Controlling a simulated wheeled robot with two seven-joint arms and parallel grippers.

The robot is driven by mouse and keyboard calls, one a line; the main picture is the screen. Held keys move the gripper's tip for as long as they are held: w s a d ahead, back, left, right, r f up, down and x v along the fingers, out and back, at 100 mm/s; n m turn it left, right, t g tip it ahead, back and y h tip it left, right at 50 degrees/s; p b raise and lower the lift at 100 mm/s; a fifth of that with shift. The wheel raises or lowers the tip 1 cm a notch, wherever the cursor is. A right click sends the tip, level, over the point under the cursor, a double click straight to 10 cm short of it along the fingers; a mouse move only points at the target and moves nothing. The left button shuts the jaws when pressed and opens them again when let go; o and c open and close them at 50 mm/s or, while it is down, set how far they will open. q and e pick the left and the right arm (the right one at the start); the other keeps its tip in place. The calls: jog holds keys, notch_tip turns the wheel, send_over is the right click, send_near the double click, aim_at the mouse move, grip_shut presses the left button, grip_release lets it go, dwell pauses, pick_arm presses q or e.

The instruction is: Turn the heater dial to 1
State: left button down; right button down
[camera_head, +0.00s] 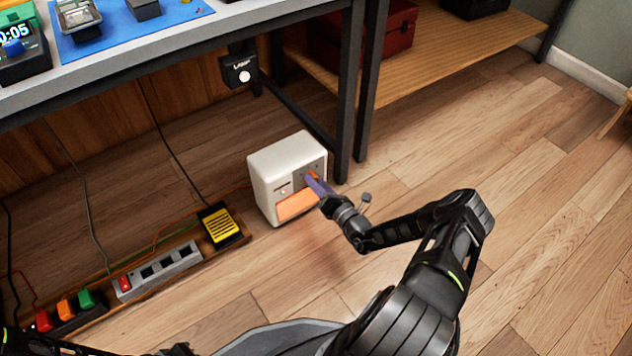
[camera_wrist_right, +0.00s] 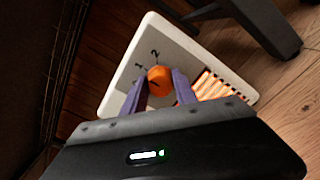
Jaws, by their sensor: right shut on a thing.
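The heater (camera_head: 273,168) is a cream-white box on the wooden floor under the workbench, with a glowing orange grille (camera_head: 297,205) low on its front. Its orange dial (camera_wrist_right: 160,80) sits on a grey panel (camera_wrist_right: 176,48) marked with a 1 and a 2; the rest of the scale is hidden or too small to read. My right gripper (camera_head: 315,183) reaches the heater's front. In the right wrist view its two purple fingers (camera_wrist_right: 160,88) are shut on the dial, one on each side. My left gripper does not show; only a bit of dark arm is at the lower left.
Dark bench legs (camera_head: 352,95) stand close behind and right of the heater. A power strip (camera_head: 158,270), a yellow box (camera_head: 221,226) and coloured switches (camera_head: 67,308) lie left of it, with cables. The floor at right is clear.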

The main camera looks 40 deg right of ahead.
dwell(0.4)
jog(key=c, duration=1)
grip_release()
jog(key=s+p, duration=0.3)
jog(key=s, duration=0.5)
jog(key=shift+w, duration=0.1)
